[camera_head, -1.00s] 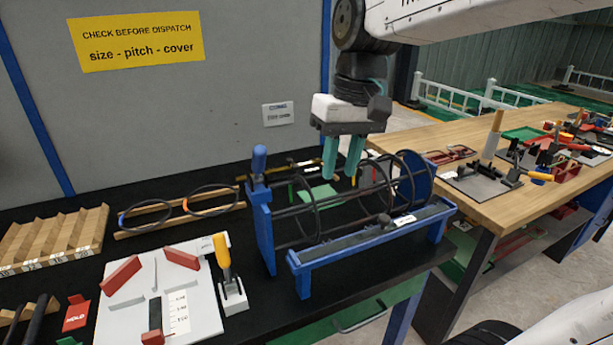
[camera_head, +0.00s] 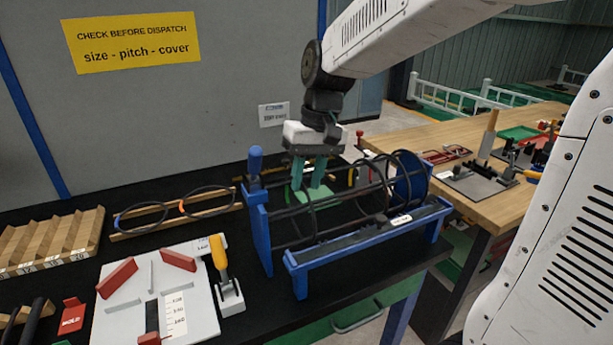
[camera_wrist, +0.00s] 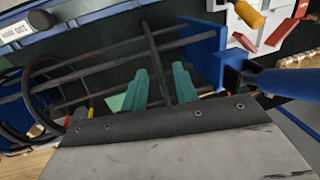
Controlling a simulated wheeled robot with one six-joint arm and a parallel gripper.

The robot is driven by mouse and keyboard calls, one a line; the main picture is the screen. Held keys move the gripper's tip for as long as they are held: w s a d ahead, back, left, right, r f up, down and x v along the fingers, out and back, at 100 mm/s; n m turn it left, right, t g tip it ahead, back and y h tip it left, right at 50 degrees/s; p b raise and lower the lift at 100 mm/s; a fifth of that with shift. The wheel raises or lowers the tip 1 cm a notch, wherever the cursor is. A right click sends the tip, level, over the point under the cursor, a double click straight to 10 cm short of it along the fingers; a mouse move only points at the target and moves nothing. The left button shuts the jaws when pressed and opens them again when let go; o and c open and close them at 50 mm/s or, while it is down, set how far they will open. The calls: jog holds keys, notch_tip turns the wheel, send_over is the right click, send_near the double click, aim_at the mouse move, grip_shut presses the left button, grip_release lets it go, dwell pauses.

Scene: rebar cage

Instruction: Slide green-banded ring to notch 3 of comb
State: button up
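The cage stands on the black bench, with dark rods running between a blue end plate (camera_head: 258,235) and a blue disc (camera_head: 410,180). Several dark rings hang around the rods. My gripper (camera_head: 308,192) is over the left half of the cage, its teal fingers pointing down at the upper rods. In the wrist view, one dark ring (camera_wrist: 152,45) passes between the spread fingers (camera_wrist: 163,88), with gaps beside it. I cannot make out a green band on it. The comb (camera_head: 365,232) is the dark strip along the blue front rail; its notches are too small to number.
A blue-handled clamp (camera_head: 254,165) rises at the cage's left end, close to the gripper's side. A yellow-handled clamp (camera_head: 222,262) and white board (camera_head: 160,300) lie front left. A wooden rack (camera_head: 180,215) with loose rings is behind. A wooden table (camera_head: 470,205) stands right.

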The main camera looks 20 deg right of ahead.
grip_shut()
jog(key=shift+d, duration=0.25)
grip_release()
notch_tip(320, 180, up, 8)
jog(key=d, duration=0.1)
jog(key=shift+d+f, duration=0.2)
jog(key=shift+d, duration=0.05)
dwell(0.5)
